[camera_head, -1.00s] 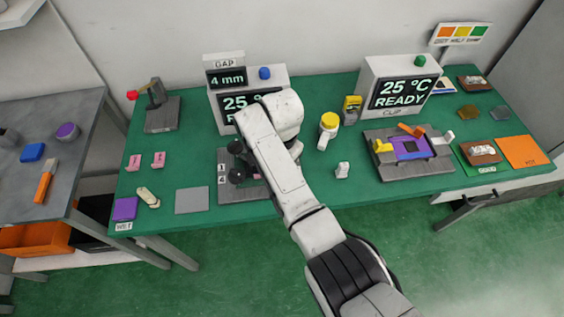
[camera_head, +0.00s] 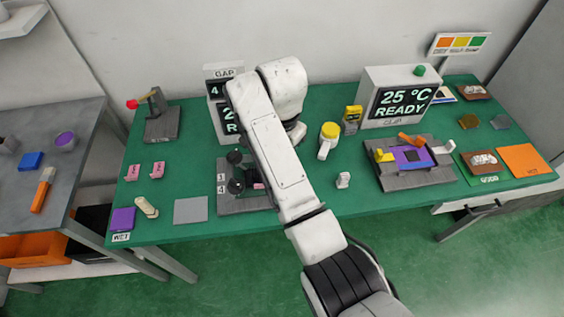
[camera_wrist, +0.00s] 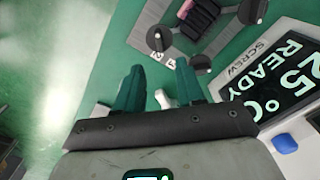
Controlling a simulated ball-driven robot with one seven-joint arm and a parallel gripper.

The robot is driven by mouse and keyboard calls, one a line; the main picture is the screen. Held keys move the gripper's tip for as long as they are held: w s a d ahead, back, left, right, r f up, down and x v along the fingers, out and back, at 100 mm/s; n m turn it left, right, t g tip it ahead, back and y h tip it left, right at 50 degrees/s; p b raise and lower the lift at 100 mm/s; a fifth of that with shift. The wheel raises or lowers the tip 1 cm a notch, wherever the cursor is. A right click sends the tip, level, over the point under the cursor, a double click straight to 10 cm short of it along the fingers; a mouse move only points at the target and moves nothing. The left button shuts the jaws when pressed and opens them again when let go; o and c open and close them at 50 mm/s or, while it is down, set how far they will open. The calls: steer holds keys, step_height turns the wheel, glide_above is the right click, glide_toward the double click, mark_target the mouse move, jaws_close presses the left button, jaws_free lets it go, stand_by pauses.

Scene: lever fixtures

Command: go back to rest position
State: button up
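My gripper (camera_wrist: 160,76) shows in the wrist view with two dark green fingers held apart. Nothing is gripped between them; small white shapes lie beyond and partly behind them. In the head view my white arm hides the gripper. The screw fixture (camera_head: 226,205), a grey base with black knobs (camera_head: 236,186) and a pink piece, stands just left of my arm. It also shows at the top of the wrist view (camera_wrist: 213,45), apart from the fingers. The clip fixture (camera_head: 415,180), with yellow, orange and white parts, stands to the right.
The screw display (camera_head: 222,123) is partly hidden by my arm. The clip display (camera_head: 404,98) reads 25 °C READY. A yellow-topped white object (camera_head: 328,140) and a small white piece (camera_head: 343,180) stand right of my arm. A grey side table (camera_head: 75,125) is at left.

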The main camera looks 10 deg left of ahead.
steer(key=shift+r, duration=0.55)
steer(key=s+d+f+n+b, duration=0.1)
steer(key=s+d+f, duration=0.6)
steer(key=d, duration=0.3)
steer(key=s+d+f+n+b, duration=0.1)
steer(key=s+d+f+n, duration=0.1)
steer(key=s+d+f, duration=0.65)
steer(key=s+d+n, duration=0.1)
steer(key=s+d, duration=0.6)
steer(key=s, duration=0.2)
steer(key=s+d+n+t, duration=0.1)
steer(key=s+d, duration=0.6)
steer(key=s, duration=0.3)
steer(key=shift+d+r+b, duration=0.3)
steer(key=shift+r+b, duration=0.1)
steer(key=shift+s, duration=0.1)
